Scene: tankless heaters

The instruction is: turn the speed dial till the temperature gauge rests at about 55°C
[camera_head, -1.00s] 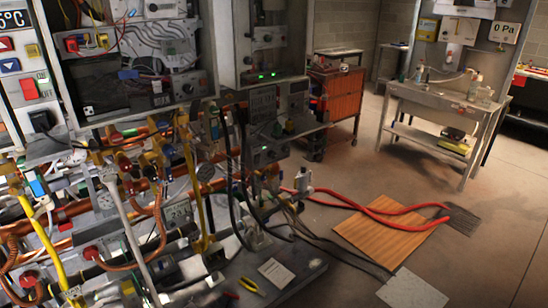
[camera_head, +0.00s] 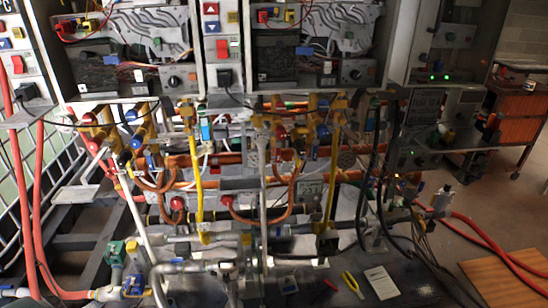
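Two open heater units stand side by side in the head view. The left unit has a dark round dial (camera_head: 174,80) on a grey plate at its lower right. The right unit has a similar dark dial (camera_head: 355,74). I cannot tell which of these, if either, is the speed dial. A display (camera_head: 6,6) is cut off at the top left corner, with only the end of its text showing, so no temperature can be read. Neither of my grippers is in view.
Copper, yellow and grey pipes (camera_head: 200,190) with valves crowd the space below the units. Red hoses (camera_head: 25,190) hang at the left. A notepad (camera_head: 382,283) and yellow pliers (camera_head: 353,285) lie low in front. Floor shows at right beside an orange cabinet (camera_head: 515,115).

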